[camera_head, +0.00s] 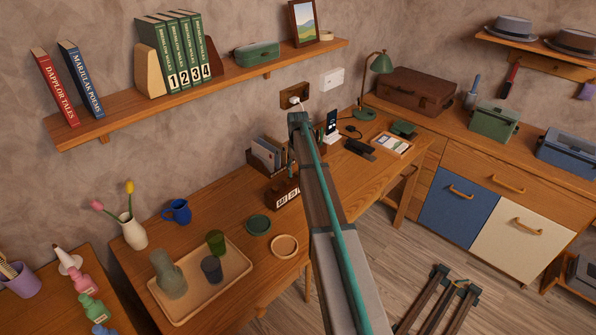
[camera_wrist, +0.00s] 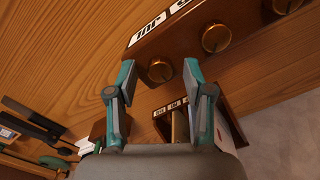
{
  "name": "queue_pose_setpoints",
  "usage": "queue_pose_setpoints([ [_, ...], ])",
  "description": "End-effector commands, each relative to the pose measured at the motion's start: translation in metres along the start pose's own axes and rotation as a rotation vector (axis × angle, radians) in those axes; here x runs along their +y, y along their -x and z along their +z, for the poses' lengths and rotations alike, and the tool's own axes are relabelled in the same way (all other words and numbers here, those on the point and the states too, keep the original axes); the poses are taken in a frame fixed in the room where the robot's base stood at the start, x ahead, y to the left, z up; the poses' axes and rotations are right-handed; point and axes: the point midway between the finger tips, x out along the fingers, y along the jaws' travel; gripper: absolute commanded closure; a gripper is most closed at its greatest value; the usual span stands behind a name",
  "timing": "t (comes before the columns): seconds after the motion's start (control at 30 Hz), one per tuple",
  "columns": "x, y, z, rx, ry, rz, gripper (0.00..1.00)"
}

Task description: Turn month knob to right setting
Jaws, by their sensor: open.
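The wooden desk calendar (camera_head: 281,188) stands on the desk, partly hidden by my arm in the head view. In the wrist view the calendar (camera_wrist: 195,22) has white display windows and a row of brass knobs. The knob at the end of the row (camera_wrist: 160,71) is beside a month window (camera_wrist: 149,28) whose lettering is upside down, apparently JUL. My gripper (camera_wrist: 160,77) is open, with one finger on each side of this end knob. I cannot tell whether either finger touches it. The fingertips are hidden from the head view.
A middle brass knob (camera_wrist: 216,38) is close to one finger. A letter holder (camera_head: 265,156) stands behind the calendar.

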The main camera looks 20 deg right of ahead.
Motion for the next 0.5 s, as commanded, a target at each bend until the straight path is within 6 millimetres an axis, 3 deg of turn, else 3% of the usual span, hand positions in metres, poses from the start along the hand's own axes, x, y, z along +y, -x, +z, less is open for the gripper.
queue_pose_setpoints([
  [0.27, 0.0, 0.011, 0.0, 0.0, 0.0, 0.0, 0.49],
  [0.5, 0.0, 0.051, -0.001, 0.002, 0.0, 0.0, 0.49],
])
